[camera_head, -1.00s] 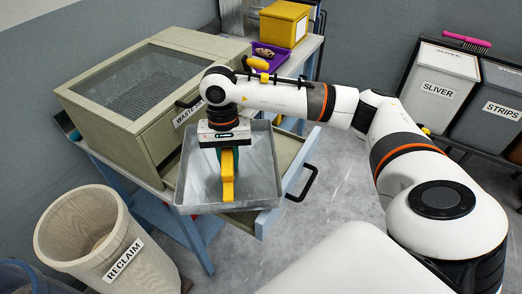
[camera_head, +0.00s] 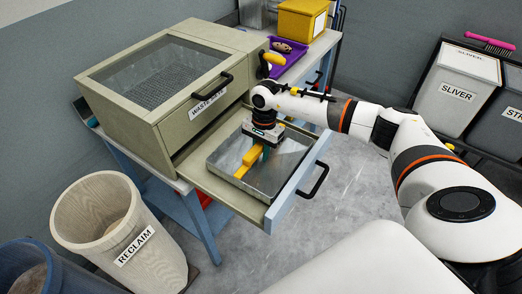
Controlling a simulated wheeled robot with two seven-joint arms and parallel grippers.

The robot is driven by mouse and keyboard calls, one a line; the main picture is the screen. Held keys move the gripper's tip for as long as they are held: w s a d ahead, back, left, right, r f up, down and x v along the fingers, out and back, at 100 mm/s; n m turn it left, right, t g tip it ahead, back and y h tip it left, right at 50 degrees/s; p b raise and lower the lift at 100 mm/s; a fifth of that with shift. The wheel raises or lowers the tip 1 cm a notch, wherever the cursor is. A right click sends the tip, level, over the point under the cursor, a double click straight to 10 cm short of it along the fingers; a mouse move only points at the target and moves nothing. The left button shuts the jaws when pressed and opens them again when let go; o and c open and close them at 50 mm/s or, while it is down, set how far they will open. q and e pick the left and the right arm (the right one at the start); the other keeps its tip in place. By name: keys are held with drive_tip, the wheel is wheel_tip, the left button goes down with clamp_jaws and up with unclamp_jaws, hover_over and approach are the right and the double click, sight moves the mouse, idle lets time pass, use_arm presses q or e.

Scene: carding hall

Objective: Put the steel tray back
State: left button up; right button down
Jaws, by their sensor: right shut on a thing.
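The steel tray (camera_head: 286,165) is a shallow open grey pan. It sits inside the outline of the pulled-out drawer (camera_head: 222,193) under the waste box; I cannot tell whether it rests on the drawer's bottom. My right gripper (camera_head: 256,157) points down over the tray and is shut on it at a yellow bar (camera_head: 248,162) that lies across the tray. The exact contact is partly hidden by the gripper body. The drawer's front has a black handle (camera_head: 314,180). My left gripper is not in view.
The beige waste box (camera_head: 150,125) with a mesh window stands on the bench behind the drawer. A RECLAIM bin (camera_head: 105,225) is at lower left. A purple tray (camera_head: 285,55) and yellow box (camera_head: 302,20) are at the back. SLIVER bin (camera_head: 455,95) stands right. The floor right of the drawer is clear.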

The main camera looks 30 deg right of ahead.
drive_tip(key=shift+f, duration=0.4)
drive_tip(key=shift+f, duration=0.1)
drive_tip(key=shift+f, duration=0.1)
drive_tip(key=c, duration=1.2)
unclamp_jaws()
